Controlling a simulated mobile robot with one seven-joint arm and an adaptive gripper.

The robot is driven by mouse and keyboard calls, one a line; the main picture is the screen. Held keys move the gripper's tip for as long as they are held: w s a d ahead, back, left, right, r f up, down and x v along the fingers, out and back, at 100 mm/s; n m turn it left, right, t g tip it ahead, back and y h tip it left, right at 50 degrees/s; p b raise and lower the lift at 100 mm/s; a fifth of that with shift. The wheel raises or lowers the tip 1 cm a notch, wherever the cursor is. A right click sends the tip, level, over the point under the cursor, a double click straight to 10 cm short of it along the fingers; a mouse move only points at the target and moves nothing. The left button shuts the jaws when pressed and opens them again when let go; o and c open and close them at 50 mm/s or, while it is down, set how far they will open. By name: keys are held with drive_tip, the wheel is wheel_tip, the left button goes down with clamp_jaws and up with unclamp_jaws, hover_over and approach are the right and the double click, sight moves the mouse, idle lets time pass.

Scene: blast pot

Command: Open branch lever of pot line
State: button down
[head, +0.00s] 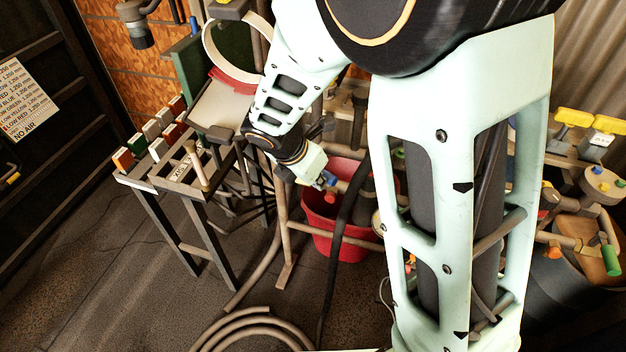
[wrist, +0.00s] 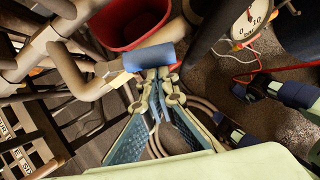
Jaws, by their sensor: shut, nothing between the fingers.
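A lever with a blue handle (wrist: 150,57) lies across the wrist view, on a bent beige pipe (wrist: 85,75) with a yellowish collar. My gripper (wrist: 157,78) is shut and empty, its fingertips right at the handle's near side. I cannot tell whether they touch it. Whether this blue handle is the branch lever cannot be told.
A red bucket (wrist: 130,22) stands beyond the handle; it also shows in the head view (head: 322,243). A round gauge (wrist: 249,20) and dark hoses are at right. A metal bench (head: 150,180) stands left. Yellow levers (head: 573,117) are at far right. Coiled hose (head: 240,325) lies on the floor.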

drive_tip(key=shift+w+d+n+t+y+p, duration=0.15)
drive_tip(key=shift+w+d+n+y+p, duration=0.1)
drive_tip(key=shift+d+n, duration=0.3)
drive_tip(key=shift+w+d+n+t+y+p, duration=0.15)
drive_tip(key=shift+w+d+n+y, duration=0.15)
drive_tip(key=shift+n, duration=0.35)
drive_tip(key=shift+d, duration=0.2)
drive_tip(key=shift+w+d, duration=0.1)
drive_tip(key=shift+w, duration=0.05)
